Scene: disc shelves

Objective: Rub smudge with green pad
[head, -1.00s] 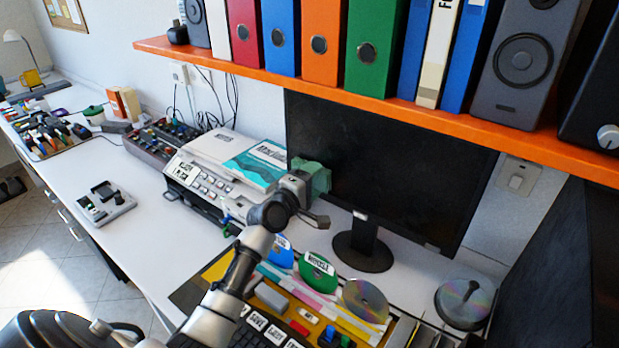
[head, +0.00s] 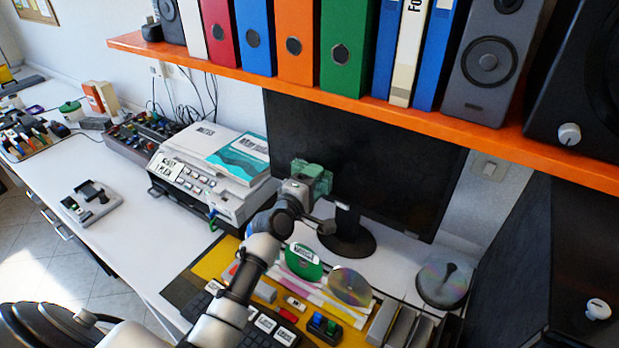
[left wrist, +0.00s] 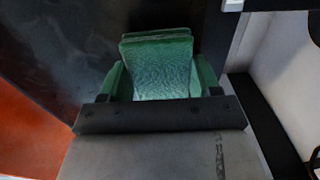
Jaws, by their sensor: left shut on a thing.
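The green pad (head: 316,172) is a translucent green block held at the end of my left arm. It shows large in the left wrist view (left wrist: 158,68), between the green fingers of my left gripper (left wrist: 160,82). My left gripper (head: 309,183) is shut on the pad. The pad is in front of the lower left part of the dark monitor screen (head: 380,160). I cannot tell whether it touches the screen. No smudge can be made out on the dark screen; the pad and gripper hide part of it. My right gripper is not in view.
An orange shelf (head: 380,108) with binders and speakers overhangs the monitor. A printer (head: 205,175) with a booklet on top stands to the left. The monitor stand (head: 347,238), discs (head: 349,286) and a disc spindle (head: 443,284) are below. The white desk (head: 135,215) has free room at left.

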